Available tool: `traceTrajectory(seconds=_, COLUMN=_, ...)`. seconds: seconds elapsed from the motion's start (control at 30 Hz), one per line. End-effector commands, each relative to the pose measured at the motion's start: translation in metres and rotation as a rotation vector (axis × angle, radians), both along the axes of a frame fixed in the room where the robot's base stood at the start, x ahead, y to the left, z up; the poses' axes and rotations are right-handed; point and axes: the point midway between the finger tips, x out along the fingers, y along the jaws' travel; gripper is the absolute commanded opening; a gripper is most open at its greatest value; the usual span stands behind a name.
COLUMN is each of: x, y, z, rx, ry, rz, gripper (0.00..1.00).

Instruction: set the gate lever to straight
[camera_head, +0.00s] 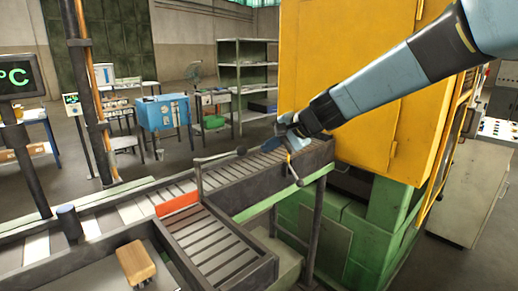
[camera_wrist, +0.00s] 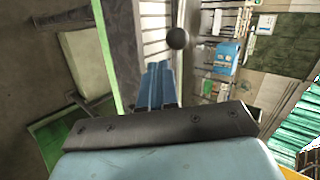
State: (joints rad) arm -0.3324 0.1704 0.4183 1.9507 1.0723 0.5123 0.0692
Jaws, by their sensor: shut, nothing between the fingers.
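An orange-red gate plate (camera_head: 178,203) sits below the post, across the mouth of the side branch. My gripper (camera_head: 270,144) is over the conveyor, to the right of the knob and apart from it. In the wrist view its blue fingers (camera_wrist: 160,82) are together and empty. The knob (camera_wrist: 177,38) shows just beyond the fingertips there; most of the rod is not clear.
The roller conveyor (camera_head: 236,189) runs from lower left to the yellow furnace cabinet (camera_head: 345,65). A roller side branch (camera_head: 215,245) comes toward the front. A tan block (camera_head: 136,262) and a dark cylinder (camera_head: 70,222) stand at the left. A blue cabinet (camera_head: 163,113) is farther back.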

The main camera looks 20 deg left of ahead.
Motion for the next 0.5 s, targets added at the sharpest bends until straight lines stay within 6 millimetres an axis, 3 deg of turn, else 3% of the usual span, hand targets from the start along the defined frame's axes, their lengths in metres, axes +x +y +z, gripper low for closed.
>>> traceTrajectory(seconds=0.3, x=-0.011, y=-0.041, z=0.035, rx=0.0, ry=-0.002, rz=0.003, gripper=0.0)
traceTrajectory(seconds=0.5, x=-0.015, y=-0.056, z=0.047, rx=-0.001, ry=-0.001, rz=0.005, gripper=0.0)
